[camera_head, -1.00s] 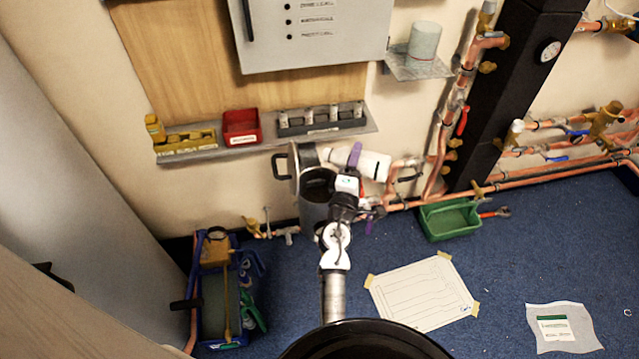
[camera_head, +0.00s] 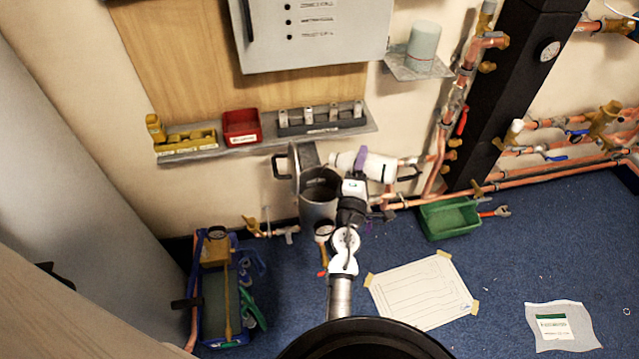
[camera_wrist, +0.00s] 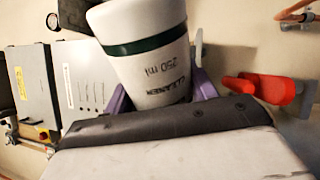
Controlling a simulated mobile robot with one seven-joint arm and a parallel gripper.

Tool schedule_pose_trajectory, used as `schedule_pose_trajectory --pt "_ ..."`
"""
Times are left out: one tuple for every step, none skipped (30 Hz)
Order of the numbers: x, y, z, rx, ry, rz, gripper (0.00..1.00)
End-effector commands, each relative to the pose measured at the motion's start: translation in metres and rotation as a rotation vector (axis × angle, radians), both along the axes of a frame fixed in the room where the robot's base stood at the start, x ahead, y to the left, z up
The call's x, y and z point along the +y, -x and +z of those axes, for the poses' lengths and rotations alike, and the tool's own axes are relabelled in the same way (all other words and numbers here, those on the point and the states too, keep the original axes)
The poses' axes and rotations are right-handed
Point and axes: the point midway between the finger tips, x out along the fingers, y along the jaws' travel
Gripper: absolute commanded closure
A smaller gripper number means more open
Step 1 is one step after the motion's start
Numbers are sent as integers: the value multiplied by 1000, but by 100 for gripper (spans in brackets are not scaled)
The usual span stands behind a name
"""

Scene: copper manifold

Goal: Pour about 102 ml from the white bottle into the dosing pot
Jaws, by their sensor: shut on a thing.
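The white bottle (camera_head: 378,167) lies tilted almost on its side in the head view, its narrow end toward the left, near and above the dosing pot. In the wrist view the bottle (camera_wrist: 148,58) shows a dark green band and "250 ml" lettering. My gripper (camera_head: 360,157) is shut on the bottle, with its purple fingers on either side of it in the wrist view (camera_wrist: 162,95). The dosing pot (camera_head: 317,211) is a grey upright cylinder with a dark open top, to the left of my gripper. I cannot make out any liquid stream or the level inside.
A shelf (camera_head: 215,150) with a red bin (camera_head: 242,127) and yellow holder (camera_head: 186,143) is on the wall behind. Copper pipes (camera_head: 437,165) run close to the right of the bottle. A green tray (camera_head: 449,219) and a paper sheet (camera_head: 422,291) lie on the blue floor.

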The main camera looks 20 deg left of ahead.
Motion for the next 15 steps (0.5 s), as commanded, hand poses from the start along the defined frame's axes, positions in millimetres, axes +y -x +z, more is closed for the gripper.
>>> schedule_pose_trajectory --pt "-3 0 0 0 4 -3 78" --pt "-2 0 0 0 5 -1 78" --pt "-3 1 0 0 8 -2 78" --pt "-6 1 0 0 10 -2 78" --pt "-4 1 0 0 11 0 78" --pt "-6 1 0 0 14 -1 78" --pt "-8 1 0 0 16 -1 78" --pt "-7 1 0 -1 18 -1 78" --pt "-8 1 0 -1 21 -1 78" --pt "-10 2 0 0 23 -3 78" --pt "-9 1 0 -1 25 -1 78" --pt "-10 2 0 -2 28 -2 78" --pt "-11 2 0 -1 29 -2 78" --pt "-11 2 0 -1 31 -2 78" --pt "-11 2 0 -1 33 -2 78"
